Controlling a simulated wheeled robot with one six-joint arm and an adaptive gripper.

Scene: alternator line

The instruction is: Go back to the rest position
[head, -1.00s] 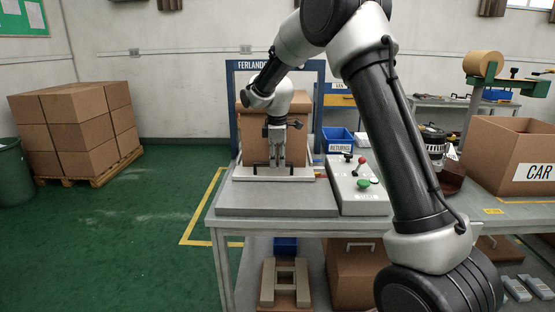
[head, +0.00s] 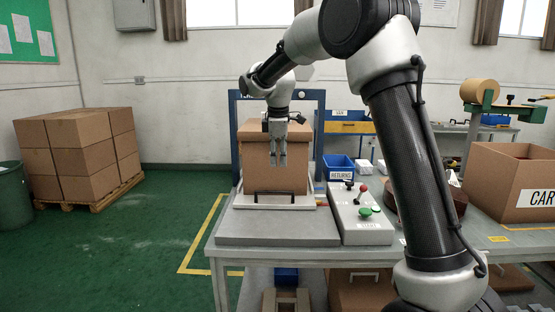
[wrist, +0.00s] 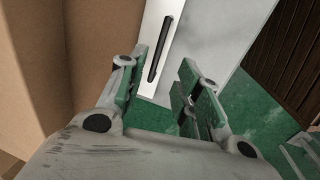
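My gripper (head: 278,164) hangs fingers down in front of a cardboard box (head: 256,178) on the workbench. In the wrist view my gripper (wrist: 163,78) has its two green-padded fingers spread apart, with nothing between them. A white plate (wrist: 185,40) with a dark slot shows beyond the fingers, and brown cardboard (wrist: 95,50) fills the left side. In the head view the fingertips are above a black handle (head: 268,193) on a white base plate (head: 250,202) at the foot of the box. The fingers look clear of the handle.
A grey control box (head: 362,228) with green and red buttons stands right of the white plate. A blue frame (head: 236,130) rises around the cardboard box. A blue bin (head: 338,167) and an open carton (head: 490,190) stand further right. Stacked boxes (head: 78,150) are on a pallet at left.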

